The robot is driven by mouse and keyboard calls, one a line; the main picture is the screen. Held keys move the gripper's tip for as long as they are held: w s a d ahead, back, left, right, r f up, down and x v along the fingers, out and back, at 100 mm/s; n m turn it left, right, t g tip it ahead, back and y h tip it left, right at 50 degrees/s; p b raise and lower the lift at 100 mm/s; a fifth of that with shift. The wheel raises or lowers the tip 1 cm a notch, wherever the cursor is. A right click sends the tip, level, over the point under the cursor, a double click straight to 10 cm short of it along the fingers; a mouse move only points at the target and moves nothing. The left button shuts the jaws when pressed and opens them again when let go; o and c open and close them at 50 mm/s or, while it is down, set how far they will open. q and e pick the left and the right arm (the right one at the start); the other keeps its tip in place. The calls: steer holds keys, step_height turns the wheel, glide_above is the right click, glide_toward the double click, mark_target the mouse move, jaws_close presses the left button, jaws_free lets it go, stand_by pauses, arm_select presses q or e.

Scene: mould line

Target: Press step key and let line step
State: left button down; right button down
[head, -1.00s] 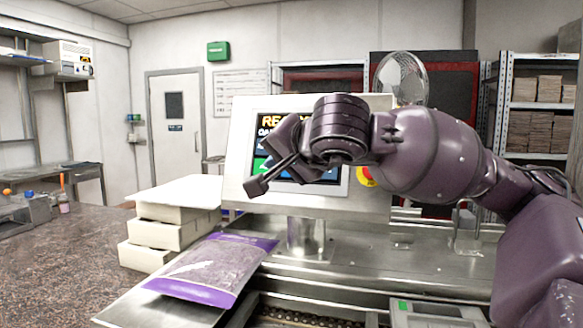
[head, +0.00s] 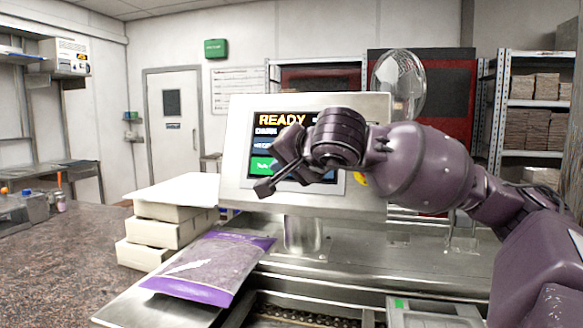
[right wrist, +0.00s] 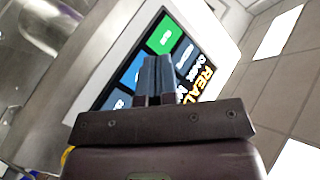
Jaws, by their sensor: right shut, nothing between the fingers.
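The control panel (head: 237,150) stands behind the line, its screen lit with orange "READY" (head: 282,119) over a "DARK" line. Blue keys and a green key (head: 261,165) show below; my right arm covers the screen's right part. My right gripper (head: 264,187) is shut and empty, its fingertips in front of the screen's lower left, just below the green key. In the right wrist view the closed fingers (right wrist: 156,66) point at the screen, with the green key (right wrist: 164,34) just beyond their tips. I cannot tell whether they touch it. My left gripper is out of view.
A purple-edged bag (head: 207,268) lies on the metal tray in front. White boxes (head: 160,231) are stacked left of the panel. A chain conveyor (head: 300,312) runs below, and a clear round mould (head: 399,84) shows behind the panel.

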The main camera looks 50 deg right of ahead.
steer(key=shift+w+d+f, duration=0.2)
steer(key=shift+w+d, duration=0.1)
steer(key=shift+d, duration=0.25)
steer(key=shift+w+d+f, duration=0.2)
steer(key=shift+w+d, duration=0.05)
steer(key=shift+d, duration=0.35)
steer(key=shift+w+d+f, duration=0.2)
steer(key=shift+w+d, duration=0.1)
steer(key=shift+d, duration=0.25)
steer(key=shift+w+d+f, duration=0.1)
stand_by(0.9)
steer(key=shift+w+d+f, duration=0.1)
steer(key=shift+d, duration=0.15)
steer(key=shift+w+d, duration=0.15)
steer(key=shift+d, duration=0.1)
stand_by(0.7)
steer(key=shift+a, duration=0.15)
steer(key=shift+s+a+r, duration=0.2)
steer(key=shift+s+a, duration=0.15)
steer(key=shift+a, duration=0.15)
stand_by(0.4)
steer(key=a, duration=0.1)
steer(key=s+a+r, duration=0.1)
steer(key=s+a, duration=0.1)
steer(key=a, duration=0.1)
steer(key=shift+s+a+r, duration=0.1)
steer(key=shift+r, duration=0.2)
